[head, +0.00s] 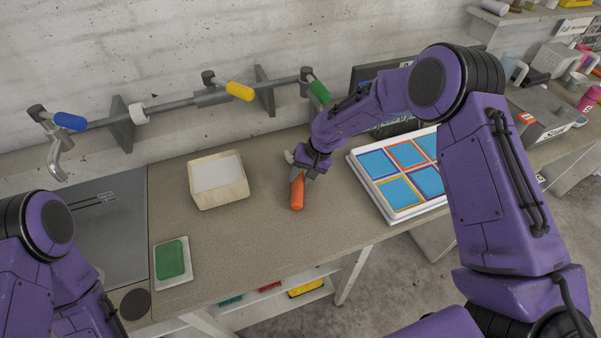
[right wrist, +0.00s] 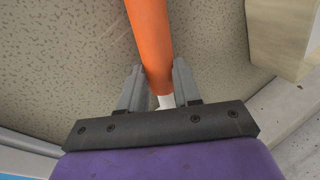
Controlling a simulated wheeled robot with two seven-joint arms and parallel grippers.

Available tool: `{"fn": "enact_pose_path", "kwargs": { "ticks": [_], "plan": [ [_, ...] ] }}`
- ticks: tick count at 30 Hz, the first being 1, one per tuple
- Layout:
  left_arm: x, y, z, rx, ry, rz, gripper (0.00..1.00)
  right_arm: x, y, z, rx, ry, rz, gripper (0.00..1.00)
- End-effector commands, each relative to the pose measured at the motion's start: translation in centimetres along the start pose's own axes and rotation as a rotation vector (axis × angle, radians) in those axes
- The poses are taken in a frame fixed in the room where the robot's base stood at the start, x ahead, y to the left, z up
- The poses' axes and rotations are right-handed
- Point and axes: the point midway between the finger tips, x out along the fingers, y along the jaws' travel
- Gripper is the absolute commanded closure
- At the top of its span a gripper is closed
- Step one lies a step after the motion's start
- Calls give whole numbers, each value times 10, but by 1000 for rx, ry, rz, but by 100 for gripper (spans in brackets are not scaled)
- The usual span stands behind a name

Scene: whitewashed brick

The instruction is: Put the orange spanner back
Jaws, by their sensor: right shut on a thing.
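The orange spanner (head: 297,193) is in my right gripper (head: 304,174), over the middle of the bench in the head view. Its orange handle points toward the bench's front edge, and a pale grey end shows behind the fingers. In the right wrist view the orange handle (right wrist: 150,42) runs up from between the two grey fingers (right wrist: 158,84), with a short pale part near the palm. I cannot tell whether the spanner touches the bench. A white tray (head: 363,180) with blue panels framed in orange, yellow and other colours lies to the right. My left gripper is out of view.
A cream box (head: 221,198) stands left of the spanner. A green block (head: 170,259) lies on a pale dish at the front left. A wall pipe (head: 176,107) with blue, yellow and green handles runs behind. The bench (head: 245,246) is clear in front.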

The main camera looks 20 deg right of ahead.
Motion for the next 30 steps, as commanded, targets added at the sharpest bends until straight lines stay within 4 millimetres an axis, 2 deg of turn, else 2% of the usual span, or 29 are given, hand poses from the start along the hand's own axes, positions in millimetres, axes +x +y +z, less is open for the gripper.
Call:
{"fn": "enact_pose_path", "kwargs": {
  "ticks": [5,6,7,8,15,19,30],
  "plan": [
    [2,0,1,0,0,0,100,4,1,0,0,0,0,100],
    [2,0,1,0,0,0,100,3,1,0,0,0,0,54],
    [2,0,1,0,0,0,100,2,1,0,0,0,0,45],
    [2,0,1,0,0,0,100,2,1,0,0,0,0,42],
    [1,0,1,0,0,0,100,2,1,0,0,0,0,42],
    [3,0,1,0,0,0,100,-8,0,-1,-1,3,-1,42],
    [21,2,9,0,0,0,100,-95,0,0,-3,3,-1,42]
  ]
}}
